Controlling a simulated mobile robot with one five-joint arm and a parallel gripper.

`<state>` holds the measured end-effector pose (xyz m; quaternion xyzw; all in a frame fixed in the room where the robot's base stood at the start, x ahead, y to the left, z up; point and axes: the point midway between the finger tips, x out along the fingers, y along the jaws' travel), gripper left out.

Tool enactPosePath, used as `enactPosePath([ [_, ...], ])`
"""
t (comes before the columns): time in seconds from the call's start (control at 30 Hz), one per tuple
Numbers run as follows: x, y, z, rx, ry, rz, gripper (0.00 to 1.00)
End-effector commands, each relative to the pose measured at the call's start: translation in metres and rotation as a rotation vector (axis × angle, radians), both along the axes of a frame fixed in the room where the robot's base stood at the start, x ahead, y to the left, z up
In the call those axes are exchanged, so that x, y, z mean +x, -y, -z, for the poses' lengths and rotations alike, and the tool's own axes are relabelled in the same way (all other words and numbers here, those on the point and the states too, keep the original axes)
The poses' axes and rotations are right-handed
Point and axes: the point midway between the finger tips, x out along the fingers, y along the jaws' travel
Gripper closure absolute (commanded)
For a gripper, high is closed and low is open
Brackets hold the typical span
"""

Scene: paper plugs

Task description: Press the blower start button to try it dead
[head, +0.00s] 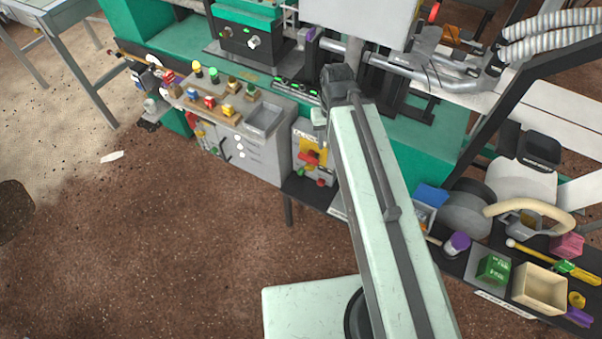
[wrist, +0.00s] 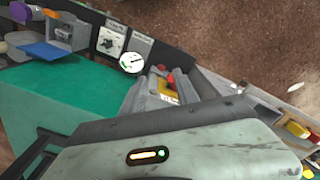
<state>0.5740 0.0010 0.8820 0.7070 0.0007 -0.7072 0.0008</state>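A grey control box (head: 299,141) with a yellow plate, a red handle and small red parts stands at the bench front in the head view. I cannot tell which part of it, if any, is the blower start button. In the wrist view the box's yellow and red part (wrist: 168,88) shows just beyond my gripper (wrist: 168,78). The grey fingers look apart, with that part seen between them. My gripper appears empty. In the head view my pale arm hides the area to the right of the box, and the fingers are mostly hidden.
A grey panel (head: 252,155) with several coloured buttons is left of the box. The green bench (head: 420,140) and a grey pipe (head: 390,65) lie behind my arm. A low shelf with a cream bin (head: 540,288) is at right. The brown floor at left is mostly clear.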

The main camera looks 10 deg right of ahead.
Motion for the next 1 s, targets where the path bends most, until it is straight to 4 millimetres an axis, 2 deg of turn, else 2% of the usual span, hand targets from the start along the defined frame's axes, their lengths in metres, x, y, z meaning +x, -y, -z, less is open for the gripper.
enactPosePath([
  [0.37, 0.0, 0.0, 0.0, 0.0, 0.0, 0.0, 0.64],
  [0.4, 0.0, 0.0, 0.0, 0.0, 0.0, 0.0, 0.75],
  [0.5, 0.0, 0.0, 0.0, 0.0, 0.0, 0.0, 1.0],
  [1.0, 0.0, 0.0, 0.0, 0.0, 0.0, 0.0, 1.0],
])
